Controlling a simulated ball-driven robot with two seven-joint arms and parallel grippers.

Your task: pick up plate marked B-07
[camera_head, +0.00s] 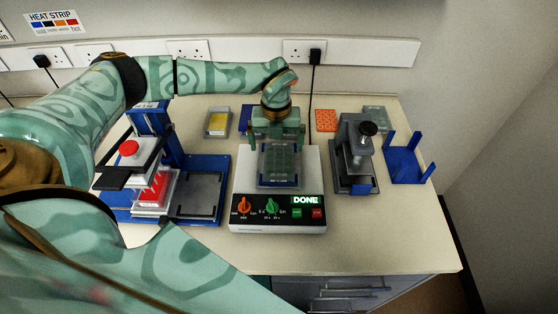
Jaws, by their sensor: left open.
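A dark green plate (279,164) sits in a blue-edged holder on top of a white bench device (250,222). No B-07 mark can be read on it. The device has an orange knob, a green knob and a lit display reading DONE. My left gripper (277,142) reaches in from behind and above, at the plate's far edge. Its fingers are apart, one toward each side of the plate, and it is open. I cannot tell whether the fingers touch the plate. My right gripper is not in view.
A blue press (207,197) with a red button stands left of the device, and a grey unit with a black knob (367,129) stands right. Behind are a yellow-filled tray (218,122) and an orange rack (326,120). A blue holder (405,165) with upright posts stands far right.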

